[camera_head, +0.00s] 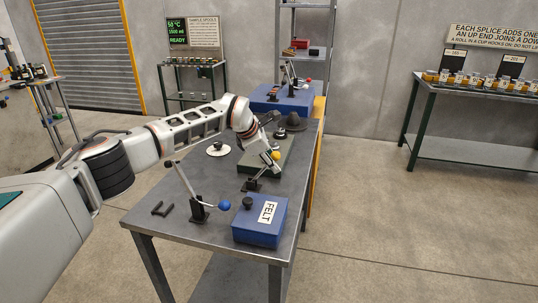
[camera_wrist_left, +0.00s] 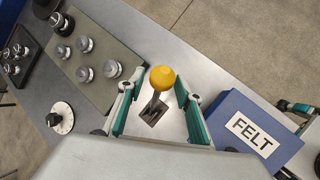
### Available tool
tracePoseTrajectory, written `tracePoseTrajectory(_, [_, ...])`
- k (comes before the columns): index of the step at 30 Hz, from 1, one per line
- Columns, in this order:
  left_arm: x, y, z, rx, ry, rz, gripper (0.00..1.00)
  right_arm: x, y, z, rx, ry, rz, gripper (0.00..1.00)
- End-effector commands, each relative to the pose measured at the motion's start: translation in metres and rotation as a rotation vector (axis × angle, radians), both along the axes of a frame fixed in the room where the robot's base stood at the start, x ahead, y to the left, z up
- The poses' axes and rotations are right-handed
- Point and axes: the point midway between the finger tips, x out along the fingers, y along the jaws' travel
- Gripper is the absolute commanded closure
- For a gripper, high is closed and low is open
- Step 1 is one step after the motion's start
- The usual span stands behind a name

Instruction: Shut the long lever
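A lever with a yellow ball (camera_head: 276,155) stands on a small dark base (camera_head: 252,185) on the workbench. In the left wrist view the yellow ball (camera_wrist_left: 162,78) is between the fingers, with gaps to both. My left gripper (camera_head: 268,160) is open over this lever; its teal-lined fingers (camera_wrist_left: 155,92) show clearly in the wrist view. A second lever (camera_head: 182,182) has a long metal bar leaning up to the left and a blue ball (camera_head: 223,205) low on its right. I cannot tell which one is the long lever.
A blue FELT box (camera_head: 242,233) sits at the bench's front right. A green plate (camera_wrist_left: 128,62) with several metal knobs and a white dial (camera_head: 216,149) lie beyond. A black bracket (camera_head: 162,208) lies front left. A blue case (camera_head: 290,105) stands at the back.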

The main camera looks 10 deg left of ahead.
Motion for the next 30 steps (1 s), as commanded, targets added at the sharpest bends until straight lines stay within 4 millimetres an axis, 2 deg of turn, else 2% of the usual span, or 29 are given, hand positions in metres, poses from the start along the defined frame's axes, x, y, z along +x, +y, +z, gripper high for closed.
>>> tracePoseTrajectory(5, [-0.008,0.006,0.016,0.0,-0.004,-0.001,0.65,0.001,-0.001,0.0,-0.002,-0.002,0.0,0.52])
tracePoseTrajectory(18, [-0.046,0.028,0.085,-0.001,-0.004,-0.003,0.65,0.002,-0.001,0.0,-0.002,-0.003,0.001,0.52])
tracePoseTrajectory(24, [-0.054,0.032,0.098,-0.001,-0.004,-0.004,0.65,0.002,-0.001,0.0,-0.002,-0.003,0.001,0.52])
tracePoseTrajectory(30, [-0.055,0.033,0.099,-0.001,-0.002,-0.003,0.65,0.002,-0.001,0.0,-0.002,-0.003,0.001,0.52])
